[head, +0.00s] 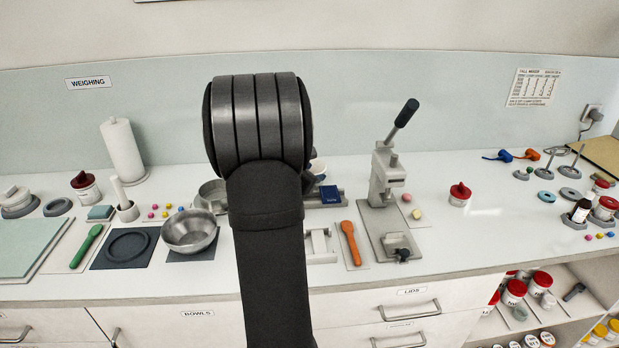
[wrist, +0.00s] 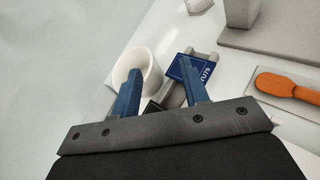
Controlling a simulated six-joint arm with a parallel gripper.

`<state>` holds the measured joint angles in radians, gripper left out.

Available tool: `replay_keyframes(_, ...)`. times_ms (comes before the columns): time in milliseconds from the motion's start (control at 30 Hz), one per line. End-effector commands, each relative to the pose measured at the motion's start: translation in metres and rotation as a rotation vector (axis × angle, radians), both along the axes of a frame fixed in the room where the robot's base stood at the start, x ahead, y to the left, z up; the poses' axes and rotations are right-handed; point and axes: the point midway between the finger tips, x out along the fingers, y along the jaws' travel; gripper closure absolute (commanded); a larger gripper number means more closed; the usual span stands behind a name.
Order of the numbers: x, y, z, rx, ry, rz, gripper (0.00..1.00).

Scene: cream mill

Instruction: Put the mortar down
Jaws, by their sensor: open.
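A white round cup that looks like the mortar (wrist: 153,78) shows in the wrist view, just beyond my fingers. My gripper (wrist: 160,69) is open, with two blue fingers apart. The left finger overlaps the cup's opening; I cannot tell whether it is inside the cup or only in front of it. The right finger lies in front of a blue box (wrist: 182,68) on a grey stand. In the head view my arm hides the gripper and most of this spot; a small white edge (head: 318,168) shows beside the arm, perhaps the mortar.
An orange spatula (head: 350,243) lies right of my arm, before a lever press (head: 385,195). A steel bowl (head: 190,232) and a dark round-recessed mat (head: 128,247) lie to the left. The counter right of the press has free room.

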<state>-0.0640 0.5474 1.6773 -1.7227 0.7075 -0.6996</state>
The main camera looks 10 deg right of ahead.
Motion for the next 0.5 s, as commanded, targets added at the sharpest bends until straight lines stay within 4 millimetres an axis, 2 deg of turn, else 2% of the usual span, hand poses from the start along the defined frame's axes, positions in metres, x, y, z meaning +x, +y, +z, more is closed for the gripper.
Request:
replay_keyframes(100,-0.010,0.019,-0.008,-0.044,0.022,0.115,0.59)
replay_keyframes(233,-0.016,0.029,-0.013,-0.067,0.037,0.181,0.59)
replay_keyframes(367,-0.011,0.028,-0.018,-0.074,0.042,0.198,0.59)
replay_keyframes(500,0.008,0.016,-0.027,-0.074,0.042,0.195,0.59)
